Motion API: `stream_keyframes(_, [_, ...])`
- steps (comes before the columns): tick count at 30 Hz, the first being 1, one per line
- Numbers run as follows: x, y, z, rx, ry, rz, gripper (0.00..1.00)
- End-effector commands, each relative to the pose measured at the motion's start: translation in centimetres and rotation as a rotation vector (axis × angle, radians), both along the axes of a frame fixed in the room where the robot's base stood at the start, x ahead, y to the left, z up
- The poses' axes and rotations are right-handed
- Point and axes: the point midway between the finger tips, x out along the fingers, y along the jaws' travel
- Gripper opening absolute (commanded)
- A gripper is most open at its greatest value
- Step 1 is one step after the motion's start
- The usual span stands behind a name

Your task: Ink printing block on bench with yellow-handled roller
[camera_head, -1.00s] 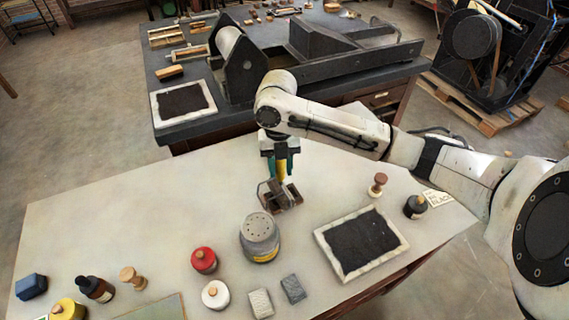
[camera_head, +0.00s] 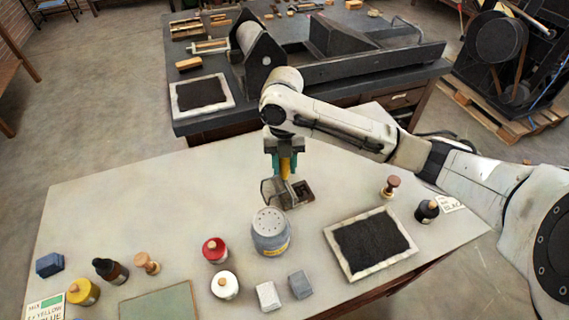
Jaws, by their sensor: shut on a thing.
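My gripper (camera_head: 285,163), with teal fingers, is shut on the yellow handle of the roller (camera_head: 285,170) and points down over the pale bench (camera_head: 140,205). Below the handle are a grey metal frame and a dark, open, box-like part (camera_head: 301,193). I cannot tell whether that part belongs to the roller or is a separate thing, or whether it touches the bench. A black slab in a pale frame (camera_head: 372,243) lies to the right, apart from the roller. A similar black slab (camera_head: 200,93) lies on the dark press bench behind. I cannot tell which thing is the printing block.
A grey can with a perforated top (camera_head: 270,232) stands just in front of the roller. Red (camera_head: 215,250) and white (camera_head: 225,286) pots and two small blocks (camera_head: 284,290) are nearer. A wooden-topped stamp (camera_head: 390,187) and dark bottle (camera_head: 427,211) stand right. The bench's left middle is clear.

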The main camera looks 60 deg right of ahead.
Motion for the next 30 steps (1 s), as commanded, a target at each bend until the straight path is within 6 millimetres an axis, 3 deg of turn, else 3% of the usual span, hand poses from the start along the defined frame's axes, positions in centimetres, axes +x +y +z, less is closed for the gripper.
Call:
stream_keyframes(15, [0.0,0.0,3.9,0.001,-0.001,0.0,0.08])
stream_keyframes(30, [0.0,0.0,3.8,0.0,-0.001,0.0,0.08])
